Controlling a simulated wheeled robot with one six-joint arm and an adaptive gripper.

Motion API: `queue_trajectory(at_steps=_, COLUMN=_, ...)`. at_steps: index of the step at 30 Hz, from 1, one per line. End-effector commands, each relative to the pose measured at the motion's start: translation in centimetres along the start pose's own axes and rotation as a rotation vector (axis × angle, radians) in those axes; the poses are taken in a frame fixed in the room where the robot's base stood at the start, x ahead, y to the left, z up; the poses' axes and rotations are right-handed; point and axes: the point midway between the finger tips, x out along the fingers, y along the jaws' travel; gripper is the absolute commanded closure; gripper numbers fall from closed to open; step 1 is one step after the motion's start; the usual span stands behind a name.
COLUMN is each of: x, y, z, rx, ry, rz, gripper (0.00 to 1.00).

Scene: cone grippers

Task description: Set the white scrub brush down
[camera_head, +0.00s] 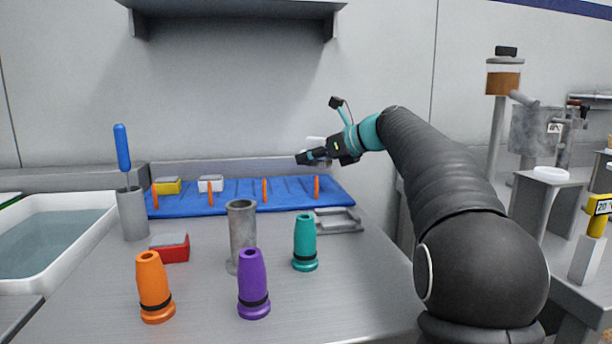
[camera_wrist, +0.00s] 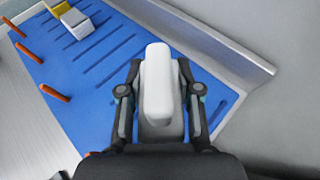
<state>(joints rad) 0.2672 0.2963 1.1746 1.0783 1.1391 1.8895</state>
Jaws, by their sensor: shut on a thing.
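The white scrub brush (camera_wrist: 158,85) is between the fingers of my gripper (camera_wrist: 160,108) in the wrist view, its white body pointing away from my palm. My gripper (camera_head: 306,157) is shut on it. In the head view a small white part of the brush (camera_head: 315,139) shows above the dark fingers; the rest is mostly hidden. My gripper is in the air above the right part of the blue mat (camera_head: 333,191). The mat also fills much of the wrist view (camera_wrist: 97,105), and the brush is apart from it.
Orange pegs (camera_head: 264,189) stand along the mat. A yellow block (camera_head: 167,186) and a white-grey block (camera_head: 211,183) sit at its left. A wall rises behind. Orange (camera_head: 153,288), purple (camera_head: 253,283) and teal (camera_head: 305,242) cones stand in front, beside a grey cylinder (camera_head: 241,236).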

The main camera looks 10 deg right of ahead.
Motion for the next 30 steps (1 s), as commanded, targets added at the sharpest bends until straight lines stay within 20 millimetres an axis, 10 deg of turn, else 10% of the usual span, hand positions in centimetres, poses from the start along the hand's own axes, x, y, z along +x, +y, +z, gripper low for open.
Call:
queue_trajectory(at_steps=29, x=3.1, y=-0.7, z=-4.3, rx=0.0, ry=-0.001, rz=-0.001, gripper=1.0)
queue_trajectory(at_steps=30, x=3.1, y=-0.7, z=-4.3, rx=-0.001, ry=-0.001, rz=-0.001, gripper=0.59)
